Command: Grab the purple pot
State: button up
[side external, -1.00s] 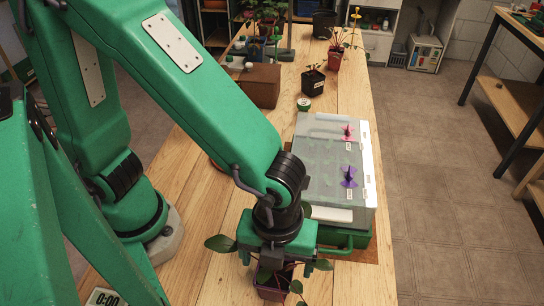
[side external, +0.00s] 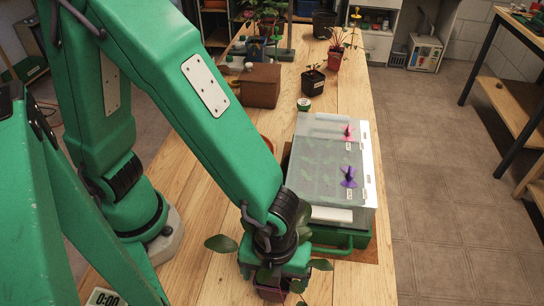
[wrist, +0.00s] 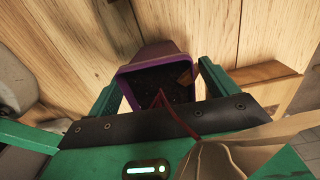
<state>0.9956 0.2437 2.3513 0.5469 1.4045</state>
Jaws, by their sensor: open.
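The purple pot (wrist: 155,57) stands on the wooden table, with dark soil and a reddish stem inside. In the side external view only a small part of the pot (side external: 268,294) shows below my gripper (side external: 276,274), with green leaves sticking out around the jaws. In the wrist view my gripper (wrist: 158,78) is open, one green finger on each side of the pot's rim. I cannot tell whether either finger touches it. The pot's lower part is partly hidden.
A green-based seedling tray with a clear cover (side external: 325,180) stands just to the right, with a pink and a purple marker on top. A brown box (side external: 260,86) and a black pot (side external: 313,82) stand farther back.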

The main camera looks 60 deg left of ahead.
jog(key=shift+f, duration=0.15)
jog(key=shift+c, duration=0.4)
jog(key=c, duration=1.1)
jog(key=shift+r, duration=5)
